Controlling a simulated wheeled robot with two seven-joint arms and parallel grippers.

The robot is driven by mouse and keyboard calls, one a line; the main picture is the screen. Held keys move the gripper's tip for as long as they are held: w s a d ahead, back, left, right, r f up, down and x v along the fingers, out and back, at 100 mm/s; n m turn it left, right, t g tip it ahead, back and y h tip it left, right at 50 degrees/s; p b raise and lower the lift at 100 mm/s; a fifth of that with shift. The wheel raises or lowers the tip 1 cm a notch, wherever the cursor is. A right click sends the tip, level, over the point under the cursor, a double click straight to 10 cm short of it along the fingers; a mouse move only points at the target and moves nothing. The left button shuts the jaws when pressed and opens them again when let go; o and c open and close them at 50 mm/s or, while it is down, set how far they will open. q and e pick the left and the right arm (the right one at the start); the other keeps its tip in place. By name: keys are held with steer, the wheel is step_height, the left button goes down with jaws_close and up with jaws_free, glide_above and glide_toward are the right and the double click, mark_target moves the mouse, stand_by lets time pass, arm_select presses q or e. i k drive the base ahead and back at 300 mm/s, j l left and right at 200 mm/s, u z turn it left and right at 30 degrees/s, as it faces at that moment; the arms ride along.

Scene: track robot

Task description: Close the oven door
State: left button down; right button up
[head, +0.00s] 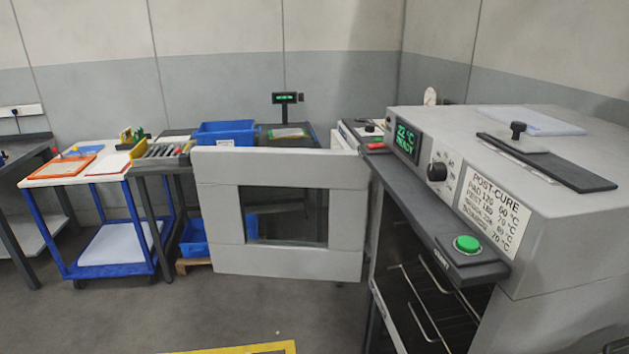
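The oven (555,225) stands at the right of the head view, a grey box with a green display, a dial and a green button on its front. Its door (290,265), a light grey frame with a window, is swung wide open to the left. The door's far end joins the oven's front near the back corner. The oven's dark inside shows wire racks (430,290). Neither of my grippers is in view, and no handle on the door can be made out.
A blue-framed cart (105,268) and dark benches with blue bins (225,132) stand behind the door at the left. A yellow floor marking (250,349) shows at the bottom. The grey floor left of the oven and before the door looks clear.

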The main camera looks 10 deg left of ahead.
mark_target(220, 172)
steer(key=i+j+z, duration=0.15)
steer(key=j, duration=0.2)
steer(key=i+j+z, duration=0.35)
steer(key=j, duration=0.4)
steer(key=i+j+z, duration=0.15)
steer(key=j, duration=0.3)
steer(key=i+j+z, duration=0.15)
steer(key=j, duration=0.3)
steer(key=i+j+z, duration=0.15)
steer(key=j, duration=0.3)
steer(key=i+j+z, duration=0.15)
steer(key=j+z, duration=0.25)
steer(key=j, duration=0.35)
steer(key=j+z, duration=0.4)
steer(key=j, duration=0.35)
steer(key=j+z, duration=0.4)
steer(key=j, duration=0.45)
steer(key=j+z, duration=1.2)
steer(key=k+j+z, duration=0.2)
steer(key=k+l+z, duration=0.15)
steer(key=k+l, duration=0.2)
steer(key=j, duration=0.2)
